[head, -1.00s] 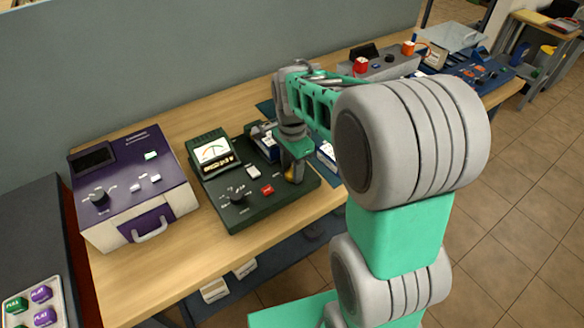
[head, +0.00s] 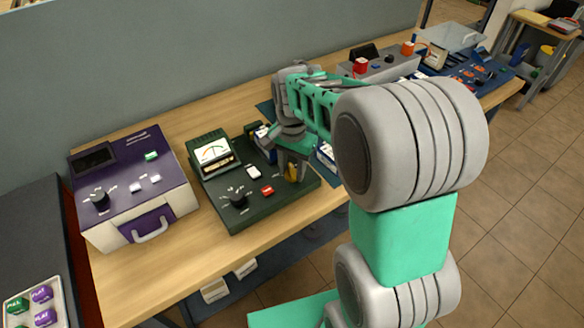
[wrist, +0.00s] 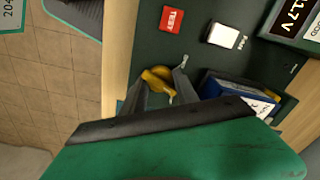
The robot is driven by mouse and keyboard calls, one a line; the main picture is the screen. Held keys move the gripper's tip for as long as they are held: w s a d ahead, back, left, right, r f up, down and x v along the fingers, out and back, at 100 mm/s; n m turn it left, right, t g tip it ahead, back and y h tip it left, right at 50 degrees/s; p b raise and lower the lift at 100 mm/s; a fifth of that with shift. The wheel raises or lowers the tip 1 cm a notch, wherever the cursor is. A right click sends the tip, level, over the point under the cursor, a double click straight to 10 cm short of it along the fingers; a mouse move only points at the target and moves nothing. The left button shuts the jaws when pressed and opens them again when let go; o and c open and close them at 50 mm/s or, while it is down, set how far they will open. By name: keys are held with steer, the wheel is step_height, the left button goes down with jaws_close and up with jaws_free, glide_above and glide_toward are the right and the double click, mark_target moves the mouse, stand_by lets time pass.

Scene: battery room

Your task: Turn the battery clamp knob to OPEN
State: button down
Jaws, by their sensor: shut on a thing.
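The battery clamp knob is yellow and sits at the right end of the dark green tester panel (head: 260,214). It shows in the head view (head: 291,174) and in the wrist view (wrist: 160,73). My gripper (head: 291,168) points down over it. In the wrist view, the two grey fingers of my gripper (wrist: 162,84) are on either side of the knob, shut on it. A blue battery with a white label (wrist: 222,88) lies beside the knob in the wrist view. No OPEN marking can be read near the knob.
The tester has a dial meter (head: 212,152), a black knob (head: 238,200), a red TEST button (wrist: 171,19) and a white button (wrist: 223,35). A purple and white device (head: 120,165) stands left on the wooden bench. More devices stand behind my arm.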

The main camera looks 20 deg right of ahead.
mark_target(292, 170)
steer(key=n, duration=1.2)
steer(key=shift+n+p, duration=0.3)
stand_by(0.4)
steer(key=c, duration=0.9)
jaws_free()
step_height(292, 170, up, 8)
steer(key=shift+f+b, duration=0.1)
steer(key=shift+b, duration=0.2)
